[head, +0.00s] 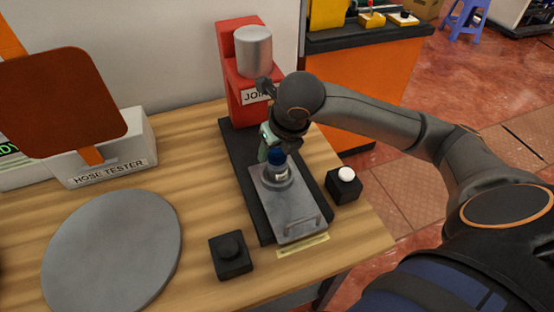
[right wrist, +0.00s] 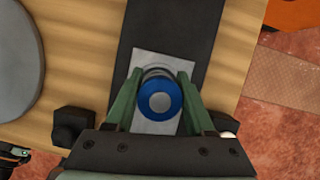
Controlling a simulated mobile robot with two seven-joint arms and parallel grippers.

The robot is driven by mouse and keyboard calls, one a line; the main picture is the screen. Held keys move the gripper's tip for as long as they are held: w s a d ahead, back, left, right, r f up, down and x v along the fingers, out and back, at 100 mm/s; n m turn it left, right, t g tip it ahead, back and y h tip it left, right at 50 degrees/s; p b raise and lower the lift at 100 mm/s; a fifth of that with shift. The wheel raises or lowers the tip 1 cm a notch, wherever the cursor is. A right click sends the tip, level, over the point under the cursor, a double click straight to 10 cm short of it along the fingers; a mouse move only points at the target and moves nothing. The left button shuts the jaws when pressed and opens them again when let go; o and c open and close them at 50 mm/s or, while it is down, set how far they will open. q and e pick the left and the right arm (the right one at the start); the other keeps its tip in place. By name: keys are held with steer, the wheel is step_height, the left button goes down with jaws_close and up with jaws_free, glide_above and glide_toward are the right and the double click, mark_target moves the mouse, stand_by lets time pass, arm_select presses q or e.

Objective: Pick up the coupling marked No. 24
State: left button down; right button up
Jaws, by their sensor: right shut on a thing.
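The coupling has a blue top (head: 277,157) and a silver lower part, and stands upright at the grey sliding plate (head: 290,204) of the red joining machine. No marking on it is readable. My right gripper (head: 273,150) reaches it from behind and is shut on it. In the right wrist view the coupling's round blue end (right wrist: 160,98) sits between the two green fingers (right wrist: 158,90). I cannot tell whether it touches the plate.
The red machine (head: 236,75) with a grey cylinder stands behind. A black box with a white button (head: 344,185) is to the right, and a black box with a black knob (head: 231,254) is in front. A grey round disc (head: 112,245) and the hose tester (head: 105,160) are left.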

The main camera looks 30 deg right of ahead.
steer(key=shift+r, duration=0.1)
jaws_close()
steer(key=shift+w+r, duration=0.1)
